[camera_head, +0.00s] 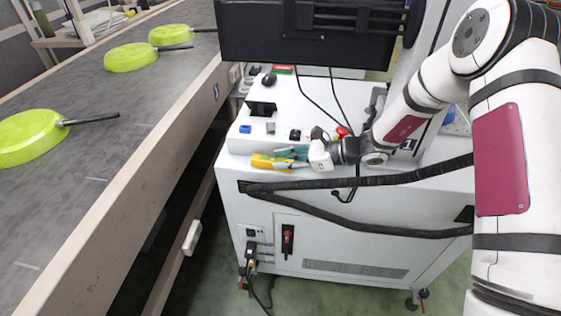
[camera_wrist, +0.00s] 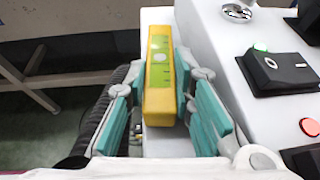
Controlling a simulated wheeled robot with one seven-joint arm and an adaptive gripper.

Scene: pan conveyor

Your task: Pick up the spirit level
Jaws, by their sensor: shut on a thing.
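The spirit level is a yellow bar with green markings on its top. In the wrist view the spirit level (camera_wrist: 160,78) lies lengthwise between the teal finger pads of my gripper (camera_wrist: 160,105). My gripper is shut on it. In the head view the spirit level (camera_head: 268,162) shows at the left of my gripper (camera_head: 290,155), near the front edge of the white machine cabinet (camera_head: 350,190). I cannot tell whether it touches the cabinet top; its underside is hidden.
A conveyor (camera_head: 140,110) on the left carries several green pans (camera_head: 30,137). A black switch box (camera_wrist: 283,72) and a red button (camera_wrist: 309,127) stand beside my gripper on the cabinet top. A monitor (camera_head: 310,35) stands behind. Black cables hang near my wrist.

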